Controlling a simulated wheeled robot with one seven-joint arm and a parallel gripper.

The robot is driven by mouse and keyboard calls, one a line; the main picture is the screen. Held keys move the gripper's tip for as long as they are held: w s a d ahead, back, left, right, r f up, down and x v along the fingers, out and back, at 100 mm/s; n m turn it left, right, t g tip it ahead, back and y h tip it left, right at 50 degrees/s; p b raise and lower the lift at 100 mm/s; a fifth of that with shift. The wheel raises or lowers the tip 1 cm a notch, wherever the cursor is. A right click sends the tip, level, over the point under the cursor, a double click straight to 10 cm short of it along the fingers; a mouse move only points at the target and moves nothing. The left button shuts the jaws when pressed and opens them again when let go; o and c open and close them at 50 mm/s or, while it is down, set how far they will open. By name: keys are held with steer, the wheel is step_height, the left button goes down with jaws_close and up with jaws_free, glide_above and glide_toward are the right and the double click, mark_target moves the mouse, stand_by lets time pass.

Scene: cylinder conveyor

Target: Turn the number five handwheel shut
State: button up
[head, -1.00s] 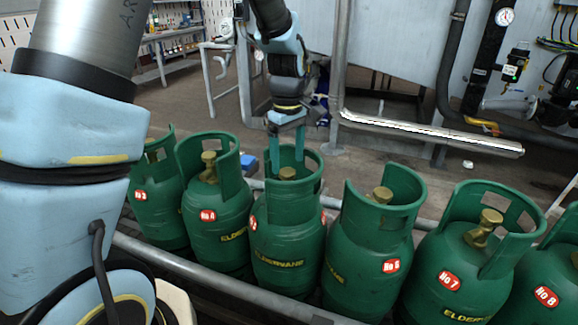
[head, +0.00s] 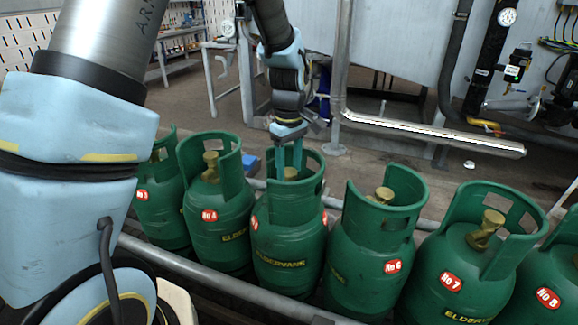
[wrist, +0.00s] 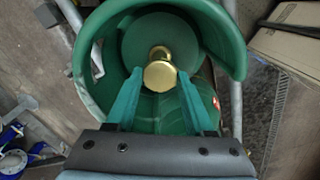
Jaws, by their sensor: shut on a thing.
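The number five cylinder (head: 285,235) is green and stands upright between No 4 and No 6. Its own number label is turned mostly out of sight. Its brass handwheel (head: 290,174) sits inside the open collar, and it also shows from above in the wrist view (wrist: 159,75). My gripper (head: 288,163) reaches down into the collar with its teal fingers shut on the handwheel. In the wrist view my gripper (wrist: 160,74) has one finger at each side of the brass wheel. The exact contact is hard to see.
Cylinders No 4 (head: 217,210), No 6 (head: 372,250) and No 7 (head: 470,255) stand close in the same row, with No 3 and No 8 beyond. A grey rail (head: 210,277) runs in front. A silver pipe (head: 430,131) crosses behind.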

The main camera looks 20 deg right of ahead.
jaws_close()
steer(key=shift+m, duration=0.3)
steer(key=m+p, duration=0.2)
steer(key=m, duration=0.2)
steer(key=m+p, duration=0.1)
steer(key=m, duration=0.5)
steer(key=m+p, duration=0.2)
steer(key=m, duration=0.4)
steer(key=shift+r+p, duration=0.1)
steer(key=shift+p, duration=0.25)
steer(key=m+p, duration=0.2)
steer(key=m, duration=0.3)
steer(key=shift+m, duration=0.4)
